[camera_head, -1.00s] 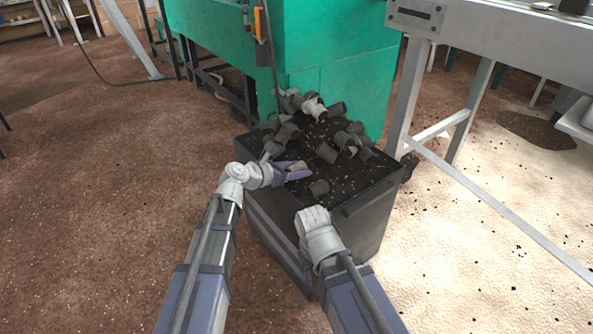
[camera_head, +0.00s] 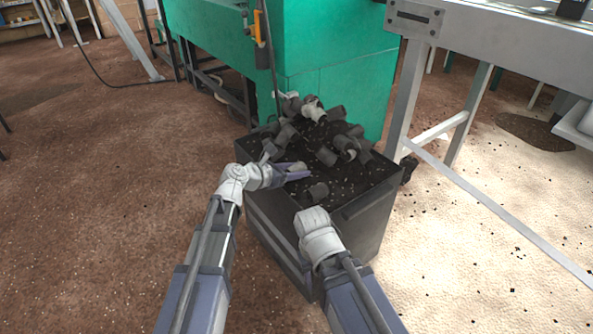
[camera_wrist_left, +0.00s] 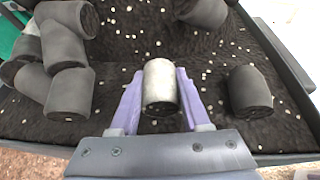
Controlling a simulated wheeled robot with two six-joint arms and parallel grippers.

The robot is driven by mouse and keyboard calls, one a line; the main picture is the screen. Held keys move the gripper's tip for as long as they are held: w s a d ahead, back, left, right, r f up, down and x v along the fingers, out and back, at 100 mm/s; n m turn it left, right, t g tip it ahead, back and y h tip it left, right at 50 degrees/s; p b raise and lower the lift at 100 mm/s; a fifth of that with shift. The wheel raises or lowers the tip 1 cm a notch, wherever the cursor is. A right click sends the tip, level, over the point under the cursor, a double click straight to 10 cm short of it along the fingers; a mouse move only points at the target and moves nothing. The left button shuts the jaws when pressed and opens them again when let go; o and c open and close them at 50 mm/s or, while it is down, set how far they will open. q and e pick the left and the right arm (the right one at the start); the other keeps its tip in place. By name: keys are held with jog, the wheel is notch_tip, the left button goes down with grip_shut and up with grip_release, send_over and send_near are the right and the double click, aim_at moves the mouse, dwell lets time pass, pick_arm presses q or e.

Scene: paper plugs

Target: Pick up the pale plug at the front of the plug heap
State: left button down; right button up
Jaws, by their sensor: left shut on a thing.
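The pale plug (camera_wrist_left: 160,85), a light grey paper cylinder, stands between the two purple fingers of my left gripper (camera_wrist_left: 160,98) in the left wrist view. The fingers are shut on its sides. In the head view my left gripper (camera_head: 298,174) is at the front left part of the dark bin, with the pale plug (camera_head: 297,166) at its fingertips. The plug is low over the dark bed; I cannot tell whether it touches it. My right arm's wrist shows in front of the bin, but its gripper fingers are not visible.
The black bin (camera_head: 368,205) holds dark, speckled material. The heap of grey plugs (camera_head: 325,152) lies behind. A green machine (camera_head: 340,85) stands at the back, a metal table (camera_head: 480,40) at right.

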aim_at(297, 165)
pick_arm(q)
notch_tip(297, 165, up, 9)
jog(key=p, duration=0.8)
jog(key=shift+r+p, duration=0.2)
jog(key=shift+p, duration=0.2)
